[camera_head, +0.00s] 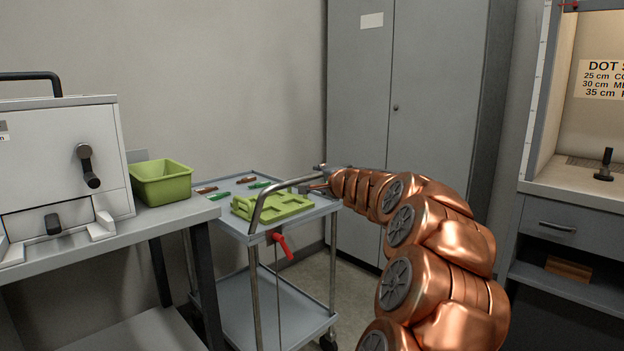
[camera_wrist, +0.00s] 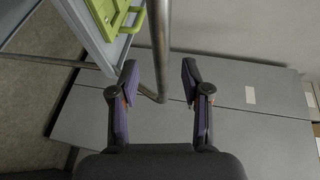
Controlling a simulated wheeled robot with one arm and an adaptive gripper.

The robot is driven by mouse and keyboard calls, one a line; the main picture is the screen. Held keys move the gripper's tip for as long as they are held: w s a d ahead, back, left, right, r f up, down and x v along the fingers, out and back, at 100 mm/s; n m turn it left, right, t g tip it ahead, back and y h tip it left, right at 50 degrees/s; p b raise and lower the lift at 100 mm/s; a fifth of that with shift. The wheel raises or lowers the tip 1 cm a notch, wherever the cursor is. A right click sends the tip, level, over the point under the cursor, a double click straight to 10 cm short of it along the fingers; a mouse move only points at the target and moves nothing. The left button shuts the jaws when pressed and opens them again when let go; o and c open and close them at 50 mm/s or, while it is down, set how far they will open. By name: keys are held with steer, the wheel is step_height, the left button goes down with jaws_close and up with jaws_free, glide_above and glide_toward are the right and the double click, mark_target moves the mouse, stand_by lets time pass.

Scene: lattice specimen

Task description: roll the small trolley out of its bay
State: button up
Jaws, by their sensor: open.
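The small trolley (camera_head: 262,302) stands between the bench and the grey cabinet, with a top tray and a lower shelf. Its bent metal push handle (camera_head: 285,186) rises above the tray's near edge. A red lever (camera_head: 281,245) hangs below that edge. My gripper (camera_head: 321,181) is at the far right end of the handle. In the wrist view the handle bar (camera_wrist: 159,40) passes between the two fingers of my gripper (camera_wrist: 158,74), which stand apart with a gap on each side. Part of the trolley tray (camera_wrist: 88,22) shows at the upper left there.
A green lattice block (camera_head: 272,204) and several small red and green pieces lie on the tray. The bench (camera_head: 165,217), with a white machine (camera_head: 62,160) and green bin (camera_head: 161,182), is close on the left. The cabinet (camera_head: 425,90) stands behind; some floor shows right of the trolley.

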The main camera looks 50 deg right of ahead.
mark_target(315, 177)
steer(key=shift+x, duration=2.75)
steer(key=shift+c, duration=0.2)
jaws_close()
